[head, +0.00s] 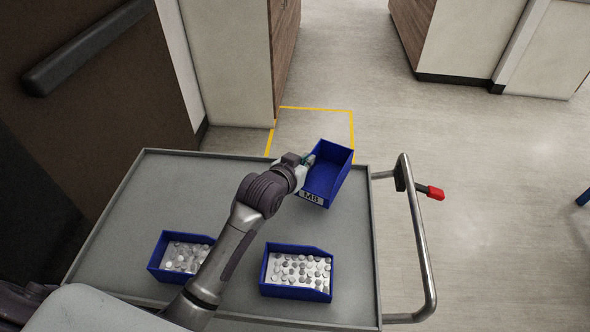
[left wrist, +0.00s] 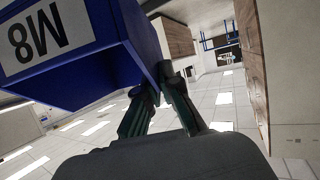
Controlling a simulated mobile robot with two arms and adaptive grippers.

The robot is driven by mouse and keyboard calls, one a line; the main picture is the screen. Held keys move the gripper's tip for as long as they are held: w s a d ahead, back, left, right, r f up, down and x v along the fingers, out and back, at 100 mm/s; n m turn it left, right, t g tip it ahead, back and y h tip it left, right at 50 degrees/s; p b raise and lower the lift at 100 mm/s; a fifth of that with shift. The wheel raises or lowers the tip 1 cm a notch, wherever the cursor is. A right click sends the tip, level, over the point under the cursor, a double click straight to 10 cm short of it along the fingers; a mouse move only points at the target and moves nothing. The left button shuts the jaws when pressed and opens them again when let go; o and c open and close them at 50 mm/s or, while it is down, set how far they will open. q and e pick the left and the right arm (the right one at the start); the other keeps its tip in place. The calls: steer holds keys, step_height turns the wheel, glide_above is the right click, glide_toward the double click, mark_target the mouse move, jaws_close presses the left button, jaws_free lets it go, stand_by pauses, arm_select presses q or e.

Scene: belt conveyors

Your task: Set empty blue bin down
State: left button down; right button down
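An empty blue bin (head: 326,180) with a white "M8" label shows in the head view over the far right corner of a grey cart (head: 140,205). It looks tilted and partly past the cart's far edge. My left gripper (head: 308,160) is shut on the bin's left side wall. In the left wrist view the bin (left wrist: 105,70) fills the upper left, its label upside down, with its edge between the fingers (left wrist: 154,88). The gap between bin and cart is hard to judge. My right gripper is not in view.
Two blue bins with metal pieces stand on the near part of the cart: one left (head: 158,262), one right (head: 265,275). A yellow floor outline (head: 352,125) lies beyond. The cart's middle is bare.

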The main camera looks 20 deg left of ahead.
arm_select(q)
steer(key=f, duration=0.1)
steer(key=a+f, duration=0.1)
steer(key=f, duration=0.1)
steer(key=a+f+p, duration=0.1)
steer(key=f, duration=0.1)
steer(key=shift+w+a+f, duration=0.1)
steer(key=shift+a+f, duration=0.05)
steer(key=shift+f, duration=0.05)
steer(key=c, duration=1.8)
jaws_free()
steer(key=shift+f, duration=0.15)
steer(key=o, duration=0.5)
